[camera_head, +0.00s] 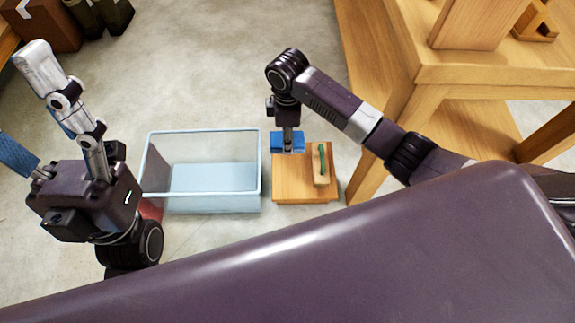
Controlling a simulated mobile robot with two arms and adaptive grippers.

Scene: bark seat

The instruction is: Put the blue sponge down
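The blue sponge (277,143) is at the fingertips of my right gripper (288,148), which points straight down and is shut on it. The sponge shows over the back left part of a small wooden platform (293,189). I cannot tell whether it touches the platform or hangs just above it. My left gripper (27,108) is at the far left, close to the camera, with its fingers spread wide and nothing between them.
A wooden block with a green strip (322,165) lies on the platform's right side. A clear, light blue bin (213,204) stands left of the platform. A wooden table (480,75) rises at the right. A red thing (151,209) is partly hidden behind my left gripper.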

